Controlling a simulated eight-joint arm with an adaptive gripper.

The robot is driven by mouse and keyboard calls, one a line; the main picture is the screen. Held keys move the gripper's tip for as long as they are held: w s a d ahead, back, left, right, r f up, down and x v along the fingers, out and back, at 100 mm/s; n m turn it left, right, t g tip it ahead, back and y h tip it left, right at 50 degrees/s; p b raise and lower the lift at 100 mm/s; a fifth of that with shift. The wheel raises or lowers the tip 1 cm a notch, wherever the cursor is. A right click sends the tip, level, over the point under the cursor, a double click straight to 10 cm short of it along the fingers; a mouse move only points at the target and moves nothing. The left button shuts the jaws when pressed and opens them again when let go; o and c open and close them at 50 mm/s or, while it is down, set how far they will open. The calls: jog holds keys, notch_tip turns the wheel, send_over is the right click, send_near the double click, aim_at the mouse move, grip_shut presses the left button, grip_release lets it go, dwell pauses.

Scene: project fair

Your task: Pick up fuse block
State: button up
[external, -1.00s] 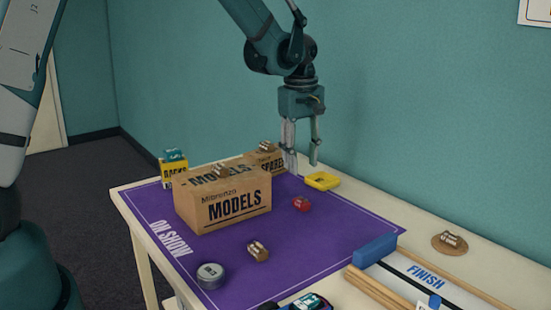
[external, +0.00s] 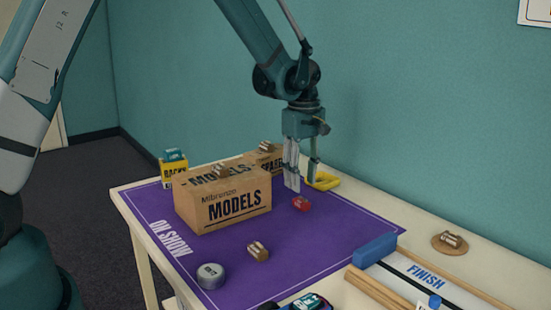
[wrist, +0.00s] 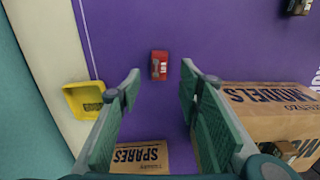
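A small red block (external: 301,204), seemingly the fuse block, lies on the purple mat to the right of the MODELS box. Its label is too small to read. In the wrist view the red block (wrist: 159,65) shows between and beyond my fingertips, with purple mat around it. My gripper (external: 303,186) points down, open and empty, a little above and behind the block in the external view. In the wrist view its two fingers (wrist: 160,82) stand wide apart and do not touch the block.
The MODELS box (external: 238,205) and SPARES box (wrist: 140,155) stand left of my gripper in the external view. A yellow tray (wrist: 82,100) lies close behind. A brown block (external: 258,251) and grey tin (external: 211,276) are nearer the camera. The mat around the red block is clear.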

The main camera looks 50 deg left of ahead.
aim_at(301, 200)
jog(key=shift+f, duration=0.9)
jog(key=shift+f+b, duration=0.75)
jog(key=shift+f, duration=1.85)
jog(key=c, duration=0.9)
